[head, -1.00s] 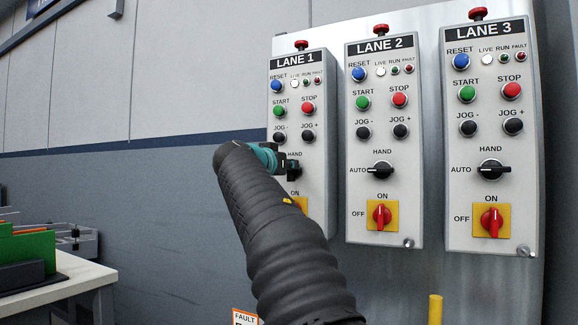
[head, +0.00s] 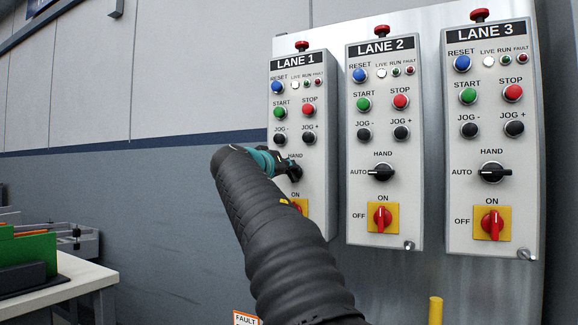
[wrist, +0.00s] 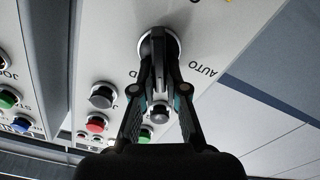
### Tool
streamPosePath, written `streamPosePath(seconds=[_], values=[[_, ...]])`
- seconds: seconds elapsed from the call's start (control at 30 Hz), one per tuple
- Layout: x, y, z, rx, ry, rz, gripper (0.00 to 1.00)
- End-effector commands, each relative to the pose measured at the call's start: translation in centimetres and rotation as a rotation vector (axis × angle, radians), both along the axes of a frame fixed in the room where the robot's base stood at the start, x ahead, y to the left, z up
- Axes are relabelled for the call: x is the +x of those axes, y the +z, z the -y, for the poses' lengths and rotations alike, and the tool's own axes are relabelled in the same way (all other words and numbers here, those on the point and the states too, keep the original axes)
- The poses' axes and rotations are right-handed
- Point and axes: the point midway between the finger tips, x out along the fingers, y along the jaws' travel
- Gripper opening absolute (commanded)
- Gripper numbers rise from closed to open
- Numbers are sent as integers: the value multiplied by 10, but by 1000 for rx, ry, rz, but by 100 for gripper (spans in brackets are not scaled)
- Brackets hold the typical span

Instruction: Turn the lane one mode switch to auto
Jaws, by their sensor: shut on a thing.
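The LANE 1 panel (head: 317,125) is at the left of three panels in the head view. Its black mode switch is mostly hidden behind my gripper (head: 291,168) there. In the wrist view the black switch (wrist: 158,38) sits in a silver ring, with the fingers of my gripper (wrist: 160,68) closed on either side of its handle. The AUTO label (wrist: 201,70) shows beside it; the HAND label (head: 294,156) shows above it in the head view. I cannot tell exactly which mark the handle points at.
The red and yellow ON/OFF switch (head: 300,206) is just below, partly covered by my arm. Jog buttons (head: 308,138) are close above. The LANE 2 panel (head: 384,210) and LANE 3 panel (head: 457,205) stand to the right. A table (head: 75,285) is at lower left.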

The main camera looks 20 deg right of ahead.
Motion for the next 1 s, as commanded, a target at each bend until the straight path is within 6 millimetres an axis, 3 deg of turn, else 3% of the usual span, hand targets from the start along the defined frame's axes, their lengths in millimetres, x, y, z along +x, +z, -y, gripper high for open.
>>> streamPosePath(seconds=[1.0], values=[[7,-9,-6,-566,4,-724,0]])
